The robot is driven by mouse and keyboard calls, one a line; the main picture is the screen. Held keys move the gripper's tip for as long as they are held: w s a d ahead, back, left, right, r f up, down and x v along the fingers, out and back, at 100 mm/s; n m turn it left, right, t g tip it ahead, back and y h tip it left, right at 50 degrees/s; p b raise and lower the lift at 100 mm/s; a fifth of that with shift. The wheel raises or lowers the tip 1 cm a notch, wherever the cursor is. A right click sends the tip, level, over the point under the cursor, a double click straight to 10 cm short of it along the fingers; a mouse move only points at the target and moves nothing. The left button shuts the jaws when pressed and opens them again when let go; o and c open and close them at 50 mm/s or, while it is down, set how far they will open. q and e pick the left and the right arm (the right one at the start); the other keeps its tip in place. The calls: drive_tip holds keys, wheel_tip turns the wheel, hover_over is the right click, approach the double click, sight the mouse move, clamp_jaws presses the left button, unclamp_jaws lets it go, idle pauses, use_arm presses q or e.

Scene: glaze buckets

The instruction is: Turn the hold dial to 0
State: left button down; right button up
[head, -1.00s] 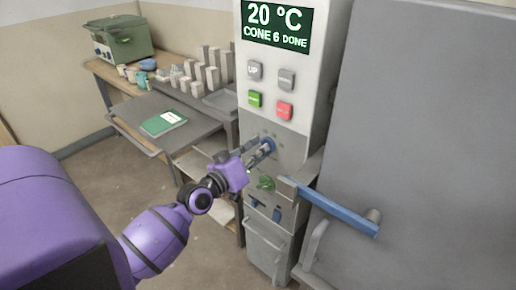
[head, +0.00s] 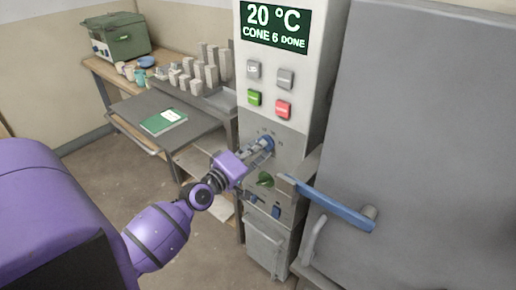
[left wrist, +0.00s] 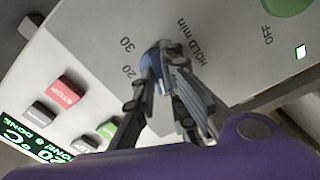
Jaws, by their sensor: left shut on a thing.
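The hold dial (head: 267,141) is a small blue knob on the lower front of the grey control panel, below the buttons. In the left wrist view the blue dial (left wrist: 151,66) shows between my fingertips, beside the printed words HOLD min and the numbers 20 and 30. My left gripper (head: 263,148) is shut on the dial, and its fingers (left wrist: 160,78) hide part of it. I cannot tell which number the dial points to. My right gripper is not in view.
Above the dial are grey, green and red buttons (head: 283,110) and a display (head: 275,26) reading 20 °C, CONE 6 DONE. Below it is a green knob (head: 265,179). A blue door handle (head: 330,204) juts out at right.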

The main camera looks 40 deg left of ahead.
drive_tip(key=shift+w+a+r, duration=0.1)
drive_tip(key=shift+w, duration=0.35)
use_arm(q)
drive_tip(key=c, duration=1.8)
unclamp_jaws()
drive_tip(key=s, duration=1.2)
drive_tip(key=shift+a, duration=0.45)
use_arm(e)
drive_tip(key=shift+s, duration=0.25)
